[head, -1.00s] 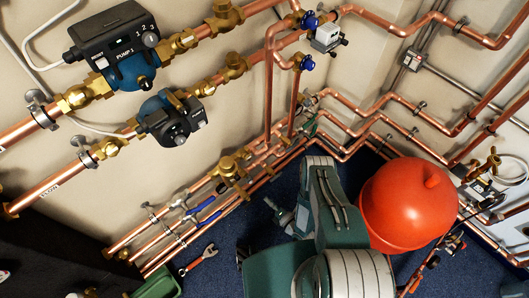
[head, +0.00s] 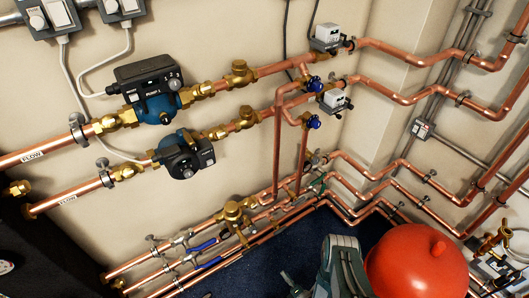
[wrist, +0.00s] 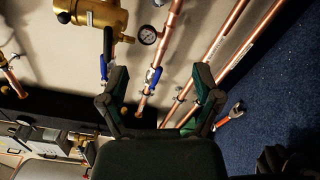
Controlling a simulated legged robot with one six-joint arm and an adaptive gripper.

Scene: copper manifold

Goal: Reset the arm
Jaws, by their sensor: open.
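My gripper (wrist: 160,78) is open in the wrist view, its two fingers spread wide with nothing between them. Behind the gap are a copper pipe with a blue-handled valve (wrist: 153,77) and a round gauge (wrist: 147,35). I cannot tell any contact; the fingers look apart from the pipes. In the head view my green and grey arm (head: 341,268) shows at the bottom edge, in front of the blue floor and left of the red vessel (head: 415,262). Most of the arm is cut off by the frame there.
Copper pipes line the walls, with two pumps (head: 150,88) (head: 184,153) at upper left. Low pipes carry blue-handled valves (head: 203,246). Some bare floor (head: 340,228) shows between the low pipes and my arm.

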